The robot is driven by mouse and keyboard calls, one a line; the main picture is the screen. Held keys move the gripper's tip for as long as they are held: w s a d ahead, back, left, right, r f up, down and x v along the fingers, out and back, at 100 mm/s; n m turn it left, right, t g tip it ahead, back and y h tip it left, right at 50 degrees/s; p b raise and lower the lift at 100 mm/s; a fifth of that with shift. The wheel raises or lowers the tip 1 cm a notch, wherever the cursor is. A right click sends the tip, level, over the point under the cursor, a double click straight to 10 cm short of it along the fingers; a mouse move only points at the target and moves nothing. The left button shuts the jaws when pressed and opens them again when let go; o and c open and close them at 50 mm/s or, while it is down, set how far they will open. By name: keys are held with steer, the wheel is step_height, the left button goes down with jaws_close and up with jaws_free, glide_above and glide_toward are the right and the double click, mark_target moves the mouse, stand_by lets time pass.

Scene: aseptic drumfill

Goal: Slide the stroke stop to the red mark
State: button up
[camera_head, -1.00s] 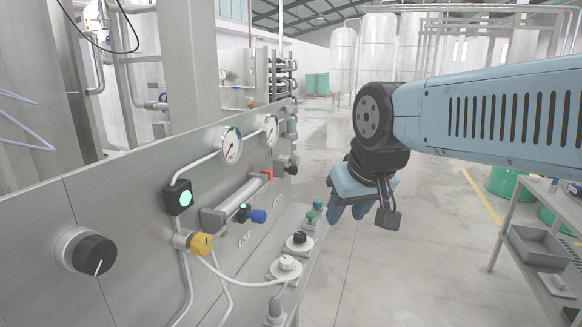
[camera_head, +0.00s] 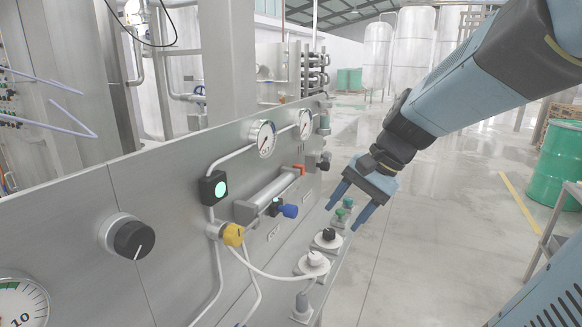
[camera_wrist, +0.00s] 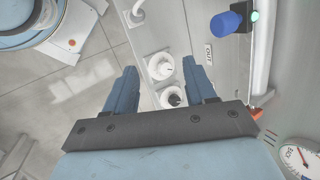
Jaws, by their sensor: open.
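A grey cylinder (camera_head: 270,193) is fixed along the steel panel. Near its lower front is a small black block with a green light (camera_head: 274,206) and a blue knob (camera_head: 289,211), which looks like the stroke stop. My gripper (camera_head: 350,207) is open and empty, out from the panel to the right of the knob. In the wrist view the blue knob (camera_wrist: 226,24) is at upper right, beyond my right finger, and the orange-red piece (camera_wrist: 258,115) is partly hidden.
A yellow knob (camera_head: 233,234), pressure gauges (camera_head: 263,139) and a black dial (camera_head: 133,238) are on the panel. White round fittings (camera_head: 313,262) stand on the ledge below my gripper. A green drum (camera_head: 558,165) is at right. The floor between is clear.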

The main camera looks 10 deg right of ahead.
steer(key=w+m+y, duration=0.4)
steer(key=w+m, duration=0.1)
steer(key=w, duration=0.1)
steer(key=m+t+y, duration=0.5)
steer(key=m+t, duration=0.4)
steer(key=m, duration=0.5)
glide_toward(320, 166)
steer(key=x, duration=0.7)
steer(key=w+x, duration=0.1)
steer(key=x, duration=0.2)
steer(key=shift+w+d+f, duration=0.15)
steer(key=shift+f, duration=0.05)
steer(key=shift+c, duration=0.5)
jaws_close()
